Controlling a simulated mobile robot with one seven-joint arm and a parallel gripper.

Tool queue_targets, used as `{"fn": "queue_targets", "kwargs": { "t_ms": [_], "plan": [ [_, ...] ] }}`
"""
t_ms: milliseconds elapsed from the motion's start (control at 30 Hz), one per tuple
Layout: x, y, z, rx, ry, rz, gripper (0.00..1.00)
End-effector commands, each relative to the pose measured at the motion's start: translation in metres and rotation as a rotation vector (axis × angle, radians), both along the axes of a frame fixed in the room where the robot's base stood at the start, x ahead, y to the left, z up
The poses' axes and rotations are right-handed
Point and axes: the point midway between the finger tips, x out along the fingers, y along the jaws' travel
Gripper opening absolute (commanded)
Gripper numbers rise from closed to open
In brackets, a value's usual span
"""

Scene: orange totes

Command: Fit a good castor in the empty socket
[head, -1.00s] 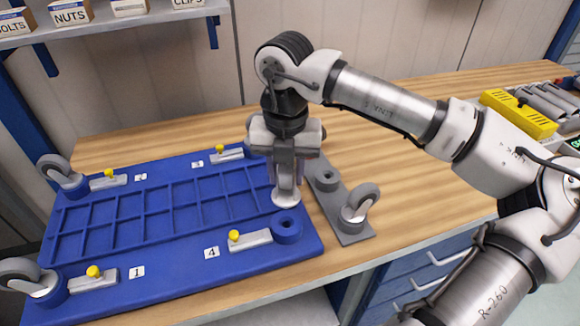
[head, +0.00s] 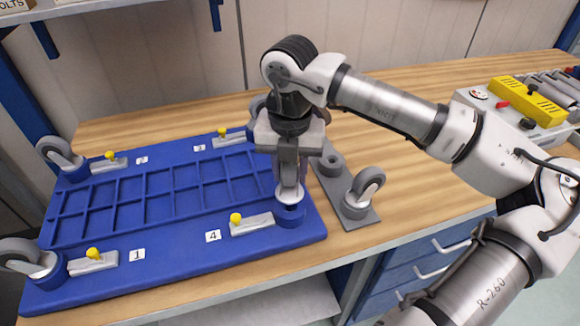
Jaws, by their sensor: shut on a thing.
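A blue base board (head: 180,262) lies upside down on the bench, with castors standing wheel-up at its corners. The socket (head: 290,215) is a blue ring at the front right corner by label 4. My gripper (head: 289,172) points down, shut on a castor; its light round flange (head: 289,193) shows below the fingers, and its wheel is mostly hidden by them. The flange is directly over the socket and hides its hole. I cannot tell whether the stem is inside. A grey holder (head: 358,222) right of the board has one empty ring (head: 331,164) and another castor (head: 366,190).
Castors stand at the front left (head: 22,256) and back left (head: 60,153); one at the back right is mostly hidden behind my arm. Yellow-knobbed latches (head: 252,224) sit beside the sockets. A yellow-topped device (head: 522,105) stands far right. The bench behind the holder is clear.

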Motion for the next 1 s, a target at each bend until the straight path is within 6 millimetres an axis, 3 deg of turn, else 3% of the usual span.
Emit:
{"fn": "queue_targets", "kwargs": {
  "t_ms": [1000],
  "plan": [
    [0.000, 0.000, -0.025, 0.000, -0.001, -0.001, 0.00]
  ]
}}
